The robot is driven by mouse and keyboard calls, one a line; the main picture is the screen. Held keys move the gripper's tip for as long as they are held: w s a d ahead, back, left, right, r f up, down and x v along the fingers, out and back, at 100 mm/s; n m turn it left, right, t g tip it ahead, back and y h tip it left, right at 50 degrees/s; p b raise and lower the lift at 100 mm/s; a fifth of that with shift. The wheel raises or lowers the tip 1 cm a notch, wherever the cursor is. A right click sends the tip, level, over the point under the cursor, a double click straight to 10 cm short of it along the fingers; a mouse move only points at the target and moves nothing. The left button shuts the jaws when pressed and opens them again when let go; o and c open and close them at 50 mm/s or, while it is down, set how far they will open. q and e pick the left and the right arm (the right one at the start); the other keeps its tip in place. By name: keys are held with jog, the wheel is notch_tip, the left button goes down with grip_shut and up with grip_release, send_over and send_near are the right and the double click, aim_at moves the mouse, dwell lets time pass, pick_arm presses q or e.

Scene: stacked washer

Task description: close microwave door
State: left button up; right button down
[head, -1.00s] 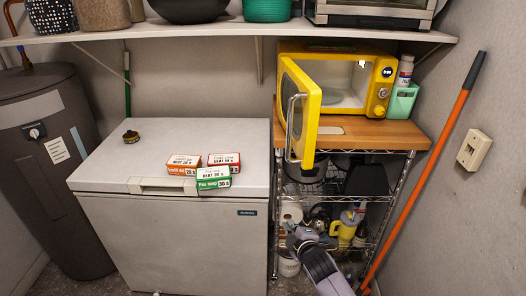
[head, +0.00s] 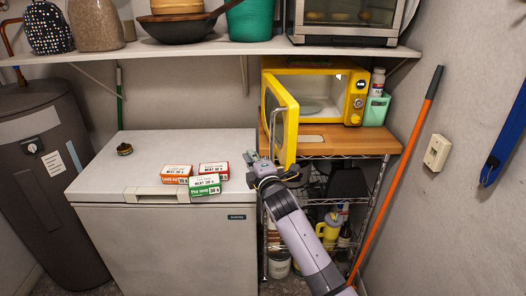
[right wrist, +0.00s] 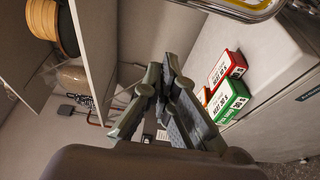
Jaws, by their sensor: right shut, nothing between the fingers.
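The yellow microwave (head: 325,95) stands on the wooden top of a wire rack. Its door (head: 284,122) is swung wide open toward me, hinged at the left, with a metal handle on its outer left side. The glass plate inside shows. My right gripper (head: 250,158) is shut and empty, just left of and below the door's lower edge; I cannot tell whether it touches the door. In the right wrist view the shut fingers (right wrist: 157,75) show, with part of the yellow door frame (right wrist: 245,8) at the top. My left gripper is not in view.
A white chest freezer (head: 150,160) stands left of the rack, with red, orange and green boxes (head: 205,186) on it. A shelf (head: 200,48) runs above. A mint holder (head: 376,109) with a bottle stands right of the microwave. An orange pole (head: 400,170) leans at the right.

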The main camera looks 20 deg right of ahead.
jog(key=d, duration=0.1)
jog(key=d+p, duration=0.2)
jog(key=d, duration=0.1)
jog(key=shift+w+f, duration=0.1)
jog(key=shift+w, duration=0.25)
jog(key=shift+w+a, duration=0.1)
